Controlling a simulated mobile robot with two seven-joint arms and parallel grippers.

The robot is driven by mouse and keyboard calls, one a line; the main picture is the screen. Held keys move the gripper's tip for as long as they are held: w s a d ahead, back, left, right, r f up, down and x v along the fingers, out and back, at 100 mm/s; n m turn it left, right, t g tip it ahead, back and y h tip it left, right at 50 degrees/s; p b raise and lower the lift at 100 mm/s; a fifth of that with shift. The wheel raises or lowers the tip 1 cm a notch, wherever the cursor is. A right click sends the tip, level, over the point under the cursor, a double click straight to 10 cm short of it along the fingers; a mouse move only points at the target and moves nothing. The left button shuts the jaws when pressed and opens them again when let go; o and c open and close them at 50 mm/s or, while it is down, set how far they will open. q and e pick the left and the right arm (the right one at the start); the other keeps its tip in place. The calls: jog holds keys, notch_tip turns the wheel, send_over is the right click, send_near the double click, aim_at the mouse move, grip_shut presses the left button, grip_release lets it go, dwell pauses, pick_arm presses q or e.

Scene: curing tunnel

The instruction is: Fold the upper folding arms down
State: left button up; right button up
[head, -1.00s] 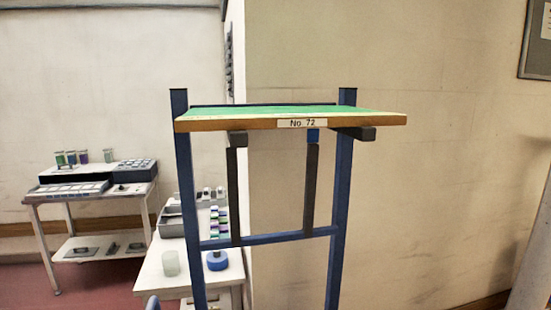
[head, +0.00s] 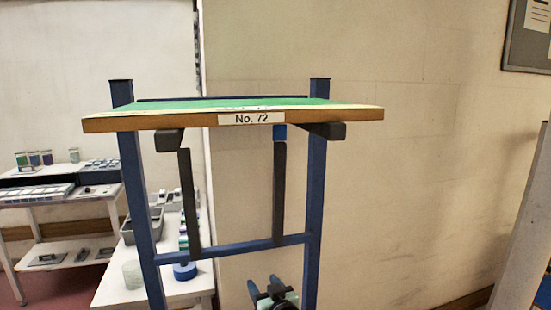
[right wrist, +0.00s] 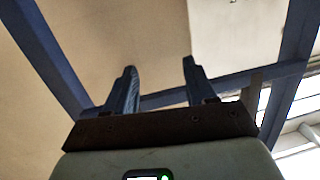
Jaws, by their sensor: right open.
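A blue rack frame (head: 135,190) stands upright with two posts joined by a crossbar. A green-topped board (head: 250,104) with a wooden front edge and a "No. 72" label lies level across its top. Two dark arms stick out under the board, at the left (head: 169,140) and at the right (head: 323,131). Two dark bars hang upright below, a left bar (head: 188,200) and a right bar (head: 279,195); a small blue block tops the right one. My right gripper (head: 268,287) is open and empty, fingers up, below the crossbar. It also shows in the right wrist view (right wrist: 160,82). My left gripper is out of view.
A white table (head: 185,290) with a blue round item (head: 185,271), a frosted cup (head: 132,273) and grey trays stands behind the frame's left side. A trolley with equipment (head: 60,190) stands farther left. Bare wall lies to the right, with a noticeboard at the upper right.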

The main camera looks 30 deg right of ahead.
jog(key=s+d+r+t+h, duration=0.1)
jog(key=s+r+t, duration=0.1)
jog(key=r, duration=0.7)
jog(key=s+d+r+t+h, duration=0.1)
jog(key=d+r, duration=0.1)
jog(key=r, duration=0.7)
jog(key=t+h, duration=0.1)
jog(key=t, duration=0.2)
send_near(281, 159)
jog(key=shift+m, duration=0.4)
jog(key=p+x, duration=0.5)
jog(key=x, duration=0.5)
jog(key=shift+w+d+r, duration=0.1)
jog(key=shift+w, duration=0.1)
jog(key=shift+w+d+g+p, duration=0.1)
jog(key=shift+w+g+p, duration=0.2)
jog(key=shift+w, duration=0.25)
pick_arm(q)
jog(key=w+r, duration=0.5)
jog(key=r, duration=0.2)
jog(key=shift+d+t, duration=0.15)
jog(key=shift+t, duration=0.15)
pick_arm(e)
jog(key=shift+s, duration=0.1)
